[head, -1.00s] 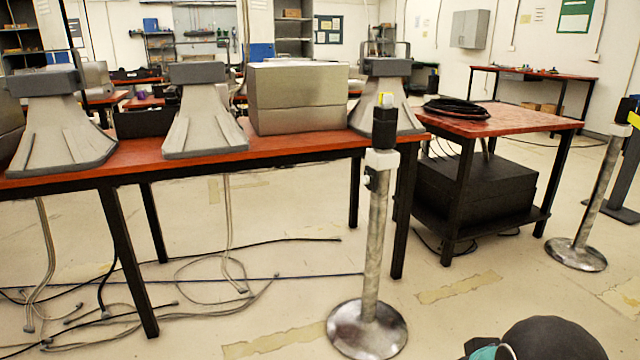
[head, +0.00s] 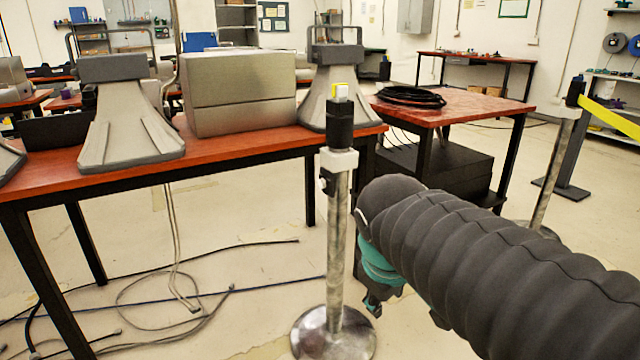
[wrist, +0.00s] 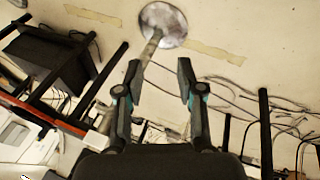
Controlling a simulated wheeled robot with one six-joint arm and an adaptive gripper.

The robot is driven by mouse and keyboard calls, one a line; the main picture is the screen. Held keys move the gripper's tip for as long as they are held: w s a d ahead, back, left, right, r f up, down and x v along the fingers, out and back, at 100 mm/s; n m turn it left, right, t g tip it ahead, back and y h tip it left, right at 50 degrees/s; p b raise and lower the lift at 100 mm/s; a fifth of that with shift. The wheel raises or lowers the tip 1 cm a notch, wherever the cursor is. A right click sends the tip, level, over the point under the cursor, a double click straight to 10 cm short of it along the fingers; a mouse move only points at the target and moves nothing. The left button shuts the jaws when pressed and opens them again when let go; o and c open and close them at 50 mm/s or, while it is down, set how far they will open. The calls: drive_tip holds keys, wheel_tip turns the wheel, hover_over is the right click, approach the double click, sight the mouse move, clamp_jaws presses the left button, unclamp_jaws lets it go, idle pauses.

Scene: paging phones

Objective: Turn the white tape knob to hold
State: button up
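I cannot single out a white tape knob with a hold mark in these views. A metal post stands in front of the table, with a white collar (head: 340,160) below its black top. A small dark part (head: 327,183) sits on the collar's left side, too small to read. My gripper (head: 375,303) hangs low to the right of the post, partly hidden by my arm. In the wrist view my gripper (wrist: 158,78) is open with nothing held between its fingers. The post's round base (wrist: 163,25) shows beyond the fingertips.
A red-topped table (head: 225,151) carries grey horn speakers (head: 130,125) and a metal box (head: 238,95). A second table (head: 460,108) holds coiled black cable (head: 410,96). Loose cables (head: 180,290) lie on the floor at left. Another post with yellow tape (head: 610,118) stands right.

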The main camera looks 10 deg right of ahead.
drive_tip(key=w+r+n+g+h, duration=0.1)
drive_tip(key=w+r+n+h, duration=0.2)
drive_tip(key=w+n, duration=0.65)
drive_tip(key=n+t+h+b, duration=0.2)
drive_tip(key=n+h, duration=1)
drive_tip(key=n, duration=0.3)
approach(319, 181)
drive_tip(key=x, duration=0.3)
drive_tip(key=b+x, duration=0.1)
drive_tip(key=x, duration=0.6)
drive_tip(key=shift+d+f+b, duration=0.1)
drive_tip(key=shift+f+b, duration=0.3)
clamp_jaws()
